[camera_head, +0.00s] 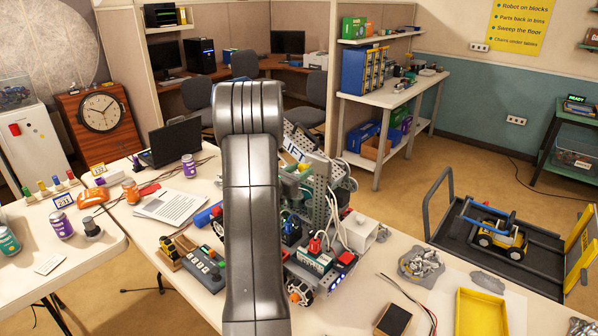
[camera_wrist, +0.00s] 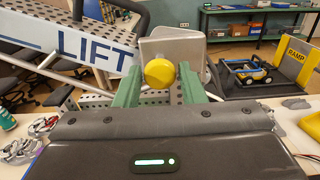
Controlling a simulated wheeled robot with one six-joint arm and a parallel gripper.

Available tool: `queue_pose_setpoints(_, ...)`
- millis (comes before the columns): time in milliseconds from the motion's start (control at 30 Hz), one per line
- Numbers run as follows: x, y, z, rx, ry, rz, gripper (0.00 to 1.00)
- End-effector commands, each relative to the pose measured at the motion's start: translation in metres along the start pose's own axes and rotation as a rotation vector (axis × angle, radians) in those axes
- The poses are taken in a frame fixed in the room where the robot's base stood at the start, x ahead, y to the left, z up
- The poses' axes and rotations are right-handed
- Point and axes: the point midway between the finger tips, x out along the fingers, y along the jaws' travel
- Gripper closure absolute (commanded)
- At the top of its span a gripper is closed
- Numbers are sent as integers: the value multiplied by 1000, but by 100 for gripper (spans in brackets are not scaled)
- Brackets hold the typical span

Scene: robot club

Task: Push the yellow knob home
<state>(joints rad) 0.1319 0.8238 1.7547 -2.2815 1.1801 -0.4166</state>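The yellow knob (camera_wrist: 159,73) shows its round face in the middle of the wrist view, in front of a pale grey block or plate. My gripper (camera_wrist: 158,82) has two green fingers, one on each side of the knob in this view, with a small gap to each. The fingers stand apart and hold nothing that I can see. How far the knob stands out, and whether the fingertips reach it in depth, I cannot tell.
A perforated metal robot (camera_head: 318,185) with wires and a LIFT plate (camera_wrist: 85,42) stands on the table, close to my arm. A laptop (camera_head: 172,142), papers and cans are at left. A yellow tray (camera_head: 480,312) is at front right. A cart (camera_head: 535,240) stands beyond the table.

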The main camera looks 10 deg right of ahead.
Motion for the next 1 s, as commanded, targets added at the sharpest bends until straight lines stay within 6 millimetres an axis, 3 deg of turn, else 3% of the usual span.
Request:
queue_pose_setpoints(33, 0, 0, 0, 0, 0, 0, 73)
queue_pose_setpoints(167, 0, 0, 0, 0, 0, 0, 99)
queue_pose_setpoints(200, 0, 0, 0, 0, 0, 0, 100)
queue_pose_setpoints(367, 2, 0, -1, 1, -1, -1, 100)
queue_pose_setpoints(700, 26, 0, -1, 3, -3, 0, 100)
queue_pose_setpoints(967, 26, 0, 2, 2, -3, 0, 100)
queue_pose_setpoints(1000, 26, 0, 2, 2, -3, 0, 62)
